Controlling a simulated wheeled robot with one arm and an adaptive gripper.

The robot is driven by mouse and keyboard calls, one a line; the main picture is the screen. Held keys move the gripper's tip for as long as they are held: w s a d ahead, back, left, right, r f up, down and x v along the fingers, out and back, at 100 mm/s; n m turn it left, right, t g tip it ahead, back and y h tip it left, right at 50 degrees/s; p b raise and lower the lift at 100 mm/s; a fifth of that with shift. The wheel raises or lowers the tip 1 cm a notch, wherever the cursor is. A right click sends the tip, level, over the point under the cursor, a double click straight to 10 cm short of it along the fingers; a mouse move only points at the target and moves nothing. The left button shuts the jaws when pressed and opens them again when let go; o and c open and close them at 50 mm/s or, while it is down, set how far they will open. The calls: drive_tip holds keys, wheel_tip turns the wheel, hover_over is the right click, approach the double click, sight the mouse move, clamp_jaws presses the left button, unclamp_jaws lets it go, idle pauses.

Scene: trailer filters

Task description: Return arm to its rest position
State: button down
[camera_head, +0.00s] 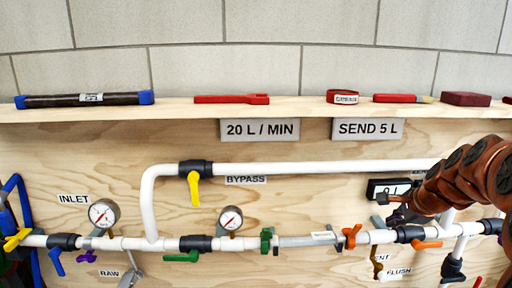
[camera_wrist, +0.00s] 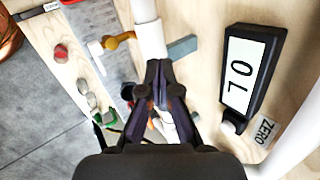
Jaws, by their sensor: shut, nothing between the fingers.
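My arm comes in from the right edge in the head view, in front of the pipe panel. My gripper (camera_head: 385,199) is near the small meter (camera_head: 388,187) that reads "0 L". In the wrist view my gripper (camera_wrist: 160,68) is shut and empty, its fingertips together near a white pipe (camera_wrist: 147,25). The meter (camera_wrist: 248,68) stands to the right of the fingers there, apart from them, with a "ZERO" label beside it. My arm hides part of the panel's right side.
The wooden panel carries white pipes (camera_head: 300,168), a yellow bypass valve (camera_head: 194,188), two gauges (camera_head: 103,213) and an orange valve (camera_head: 351,236). A shelf (camera_head: 175,113) above holds a filter cartridge (camera_head: 85,99) and a red wrench (camera_head: 231,99). The panel front at left and middle is clear of my arm.

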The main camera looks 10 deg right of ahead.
drive_tip(key=s+a+f+n+g+y, duration=0.1)
drive_tip(key=s+a+f+n, duration=0.15)
drive_tip(key=a, duration=0.45)
drive_tip(key=s+a+f+n+g, duration=0.1)
drive_tip(key=s+a+n+g, duration=0.1)
drive_tip(key=s+a+n, duration=0.3)
drive_tip(key=s+a+f+n+g+y, duration=0.1)
drive_tip(key=s+a+n, duration=0.2)
drive_tip(key=a, duration=0.5)
drive_tip(key=s+a+f+n+g, duration=0.1)
drive_tip(key=s+a+n, duration=0.1)
drive_tip(key=s, duration=0.4)
drive_tip(key=s+a+f+n+g+h, duration=0.1)
drive_tip(key=s+a+f+n+g, duration=0.1)
drive_tip(key=s+n, duration=0.3)
drive_tip(key=s+a+f+n+g, duration=0.1)
drive_tip(key=s+a+f+n, duration=0.1)
drive_tip(key=s, duration=0.7)
drive_tip(key=shift+s+a+n+g+h, duration=0.2)
drive_tip(key=shift+a+n+g+h, duration=0.2)
drive_tip(key=shift+n, duration=0.25)
drive_tip(key=shift+f, duration=0.1)
